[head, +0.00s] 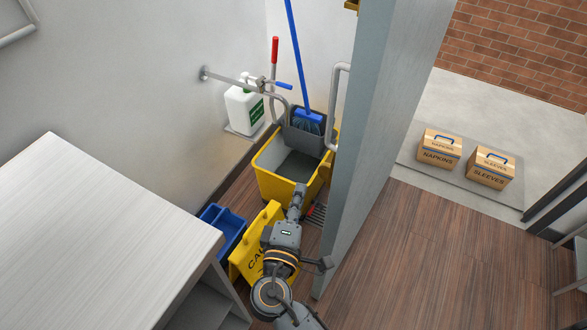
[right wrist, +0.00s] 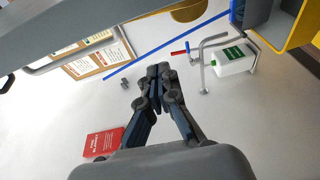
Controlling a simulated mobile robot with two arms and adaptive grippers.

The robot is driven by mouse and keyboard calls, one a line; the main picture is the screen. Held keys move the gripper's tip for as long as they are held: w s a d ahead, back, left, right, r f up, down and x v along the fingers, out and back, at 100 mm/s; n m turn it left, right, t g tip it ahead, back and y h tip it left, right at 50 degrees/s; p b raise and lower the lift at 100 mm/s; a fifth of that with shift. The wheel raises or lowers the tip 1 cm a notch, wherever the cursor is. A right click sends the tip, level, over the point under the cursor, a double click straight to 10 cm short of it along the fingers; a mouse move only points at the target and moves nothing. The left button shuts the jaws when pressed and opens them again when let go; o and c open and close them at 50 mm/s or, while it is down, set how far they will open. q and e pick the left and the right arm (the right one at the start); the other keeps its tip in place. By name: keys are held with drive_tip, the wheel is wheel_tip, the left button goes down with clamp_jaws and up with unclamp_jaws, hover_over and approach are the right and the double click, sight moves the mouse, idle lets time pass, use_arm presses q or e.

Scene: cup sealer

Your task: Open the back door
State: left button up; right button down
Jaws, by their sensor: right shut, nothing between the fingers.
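The grey back door (head: 355,170) stands swung open into the room, seen nearly edge-on in the head view. A light vertical pull handle (head: 338,105) is on its left face. To its right, the doorway opens onto pale ground (head: 440,105). My right gripper (head: 299,190) is left of the door, above the yellow caution sign and in front of the mop bucket. Its fingers (right wrist: 158,75) are together and empty in the right wrist view. The gripper appears apart from the handle. My left gripper is not in view.
A yellow mop bucket (head: 262,178) with a blue mop (head: 300,60) stands between wall and door. A yellow caution sign (head: 248,258) and blue bin (head: 222,230) are beside my arm. A white counter (head: 100,230) is left. Two boxes (head: 438,148) sit outside. Floor right of the door (head: 430,250) is clear.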

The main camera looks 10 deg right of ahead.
drive_tip(key=p, duration=0.5)
hover_over(323, 168)
drive_tip(key=s, duration=0.4)
drive_tip(key=shift+a+r, duration=0.2)
drive_tip(key=shift+a, duration=0.25)
